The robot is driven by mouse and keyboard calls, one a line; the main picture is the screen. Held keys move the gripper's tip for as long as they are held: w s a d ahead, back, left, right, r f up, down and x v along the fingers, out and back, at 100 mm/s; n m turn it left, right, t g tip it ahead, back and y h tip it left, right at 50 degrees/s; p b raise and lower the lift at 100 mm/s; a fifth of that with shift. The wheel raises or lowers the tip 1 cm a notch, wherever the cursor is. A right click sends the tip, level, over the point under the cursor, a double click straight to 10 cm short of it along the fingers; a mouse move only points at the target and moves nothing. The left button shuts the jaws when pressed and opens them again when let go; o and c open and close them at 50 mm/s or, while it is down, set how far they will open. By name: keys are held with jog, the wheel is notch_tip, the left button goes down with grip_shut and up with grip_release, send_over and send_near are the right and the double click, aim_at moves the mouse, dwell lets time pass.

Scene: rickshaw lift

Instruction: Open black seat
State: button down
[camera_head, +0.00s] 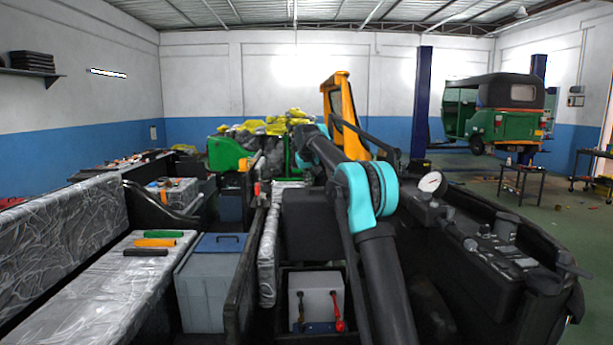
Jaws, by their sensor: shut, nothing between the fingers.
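A black padded block (308,222), which looks like the black seat, stands left of my arm, above and behind a pale grey box. It shows a dark, roughly upright face; I cannot tell how far it is raised. My arm's dark links and teal joints cross in front of its right side. The arm runs from the bottom edge up and away to the left. My gripper cannot be made out; the arm's far end is lost behind its own links and the clutter.
The pale grey box (316,299) has red and black handles in front. At left are a plastic-wrapped bench (95,290) with screwdriver-like tools and a grey bin (208,285). A black bench with a gauge (432,184) lies right.

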jog(key=shift+s+d+f, duration=0.15)
jog(key=shift+s+f, duration=0.15)
jog(key=shift+f, duration=0.05)
jog(key=s+f, duration=0.4)
jog(key=s, duration=0.3)
jog(key=shift+s, duration=0.2)
jog(key=shift+r, duration=0.15)
